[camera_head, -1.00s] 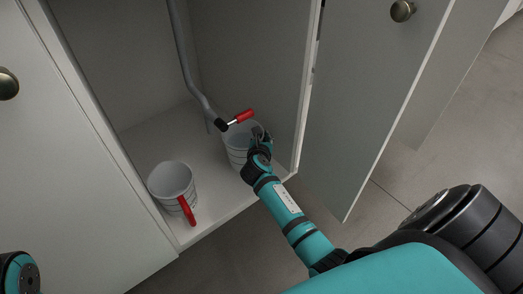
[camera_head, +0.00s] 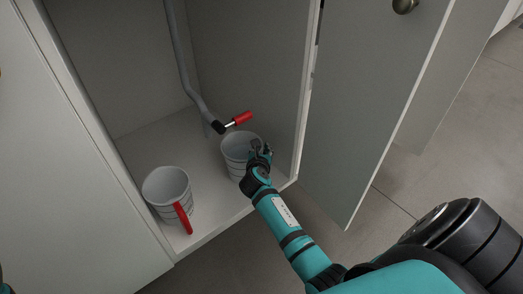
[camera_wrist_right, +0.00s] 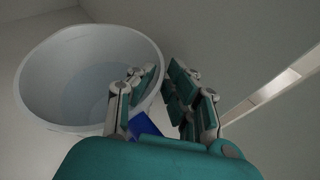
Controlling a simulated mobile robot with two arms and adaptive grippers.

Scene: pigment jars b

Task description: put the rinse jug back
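A pale jug (camera_head: 236,158) with dark line markings stands upright on the cabinet floor, below the end of a grey pipe. It also shows in the right wrist view (camera_wrist_right: 60,100), with a bluish-grey round area inside. My right gripper (camera_head: 262,148) is at its right front side. In the wrist view my right gripper (camera_wrist_right: 164,72) has its fingers apart, beside the jug's rim, with a blue piece (camera_wrist_right: 146,126), seemingly the jug's handle, low between them. A second marked jug (camera_head: 163,190) with a red handle (camera_head: 183,217) stands to the left.
The grey pipe (camera_head: 182,70) comes down inside the cabinet to a tap with a red lever (camera_head: 242,118), close above the right jug. The cabinet door (camera_head: 372,90) stands open at right. Bare cabinet floor (camera_head: 199,160) lies between the jugs.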

